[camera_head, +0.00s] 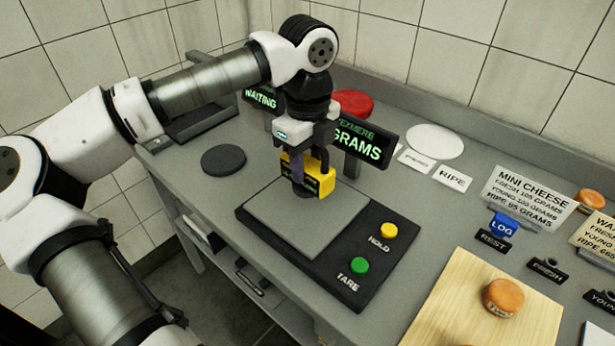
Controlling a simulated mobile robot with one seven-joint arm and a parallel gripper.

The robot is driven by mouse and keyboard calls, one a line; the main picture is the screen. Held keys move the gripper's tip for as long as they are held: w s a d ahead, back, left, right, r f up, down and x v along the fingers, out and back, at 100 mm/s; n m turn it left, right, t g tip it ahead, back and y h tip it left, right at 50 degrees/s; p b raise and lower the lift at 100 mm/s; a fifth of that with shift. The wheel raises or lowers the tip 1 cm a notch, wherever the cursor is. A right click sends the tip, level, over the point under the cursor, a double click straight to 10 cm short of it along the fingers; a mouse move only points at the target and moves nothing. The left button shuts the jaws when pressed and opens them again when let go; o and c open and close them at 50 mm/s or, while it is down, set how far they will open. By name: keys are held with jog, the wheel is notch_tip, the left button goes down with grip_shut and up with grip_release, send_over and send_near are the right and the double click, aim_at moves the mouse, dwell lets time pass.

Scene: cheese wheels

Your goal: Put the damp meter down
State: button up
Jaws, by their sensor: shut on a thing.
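The damp meter (321,181) is a yellow block with a dark face and a dark lower end. My gripper (305,168) is shut on it from above, near the back of the scale plate (312,222). The meter looks upright. Its dark lower end is close to the plate's back edge, and I cannot tell whether it touches. My gripper's fingers cover part of the meter.
The scale has a yellow HOLD button (389,230) and a green TARE button (360,265). A GRAMS display (362,146) stands close behind. A dark round pad (223,160) lies left. A wooden board (470,310) with a small orange cheese (503,297) is at front right.

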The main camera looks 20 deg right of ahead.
aim_at(307, 181)
jog(key=shift+f+p, duration=0.4)
jog(key=shift+f, duration=2.1)
jog(key=shift+f, duration=0.2)
jog(key=o, duration=1.1)
jog(key=shift+o, duration=0.2)
jog(key=shift+r, duration=0.15)
jog(key=shift+r, duration=0.2)
notch_tip(307, 181, up, 11)
jog(key=shift+f+b, duration=0.2)
jog(key=shift+b, duration=0.8)
jog(key=shift+r, duration=0.55)
